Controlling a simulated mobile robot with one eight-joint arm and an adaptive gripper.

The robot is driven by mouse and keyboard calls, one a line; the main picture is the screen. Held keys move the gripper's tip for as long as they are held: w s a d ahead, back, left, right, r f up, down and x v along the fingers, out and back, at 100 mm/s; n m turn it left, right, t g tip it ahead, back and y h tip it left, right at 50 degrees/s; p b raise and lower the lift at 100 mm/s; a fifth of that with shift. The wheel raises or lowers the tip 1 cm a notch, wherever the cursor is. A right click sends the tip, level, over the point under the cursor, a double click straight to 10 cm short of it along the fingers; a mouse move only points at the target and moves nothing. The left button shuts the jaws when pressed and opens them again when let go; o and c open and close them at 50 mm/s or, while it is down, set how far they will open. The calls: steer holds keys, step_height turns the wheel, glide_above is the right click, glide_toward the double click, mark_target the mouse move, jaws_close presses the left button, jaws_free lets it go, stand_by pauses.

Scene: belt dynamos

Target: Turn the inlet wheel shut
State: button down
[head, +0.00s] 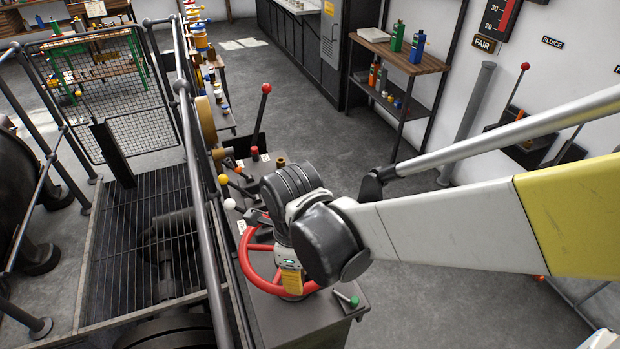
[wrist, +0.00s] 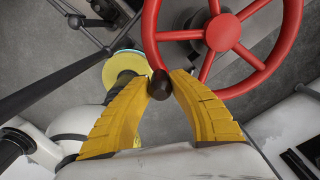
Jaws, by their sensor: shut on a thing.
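The red inlet wheel (head: 243,262) stands on a dark bench or console in the lower middle of the head view, partly covered by my arm. In the wrist view the wheel (wrist: 223,32) fills the upper right, with its hub and spokes showing. A small dark knob (wrist: 159,80) sits at the wheel's rim on its lower left. My gripper (wrist: 161,89) has its two yellow fingers drawn together at the tips, shut on this knob. In the head view my gripper's tips are hard to make out behind my wrist.
A red-knobbed lever (head: 266,89) stands behind the wheel, and a green-tipped handle (head: 353,300) lies beside it. A metal railing (head: 183,88) and floor grating (head: 150,225) are at left. A shelf table (head: 438,65) with bottles stands behind. The floor between is open.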

steer(key=shift+s+a, duration=0.1)
steer(key=shift+a, duration=1.75)
steer(key=shift+w, duration=0.2)
steer(key=c, duration=1.2)
jaws_free()
steer(key=shift+a, duration=0.15)
steer(key=shift+o, duration=0.2)
step_height(320, 180, up, 12)
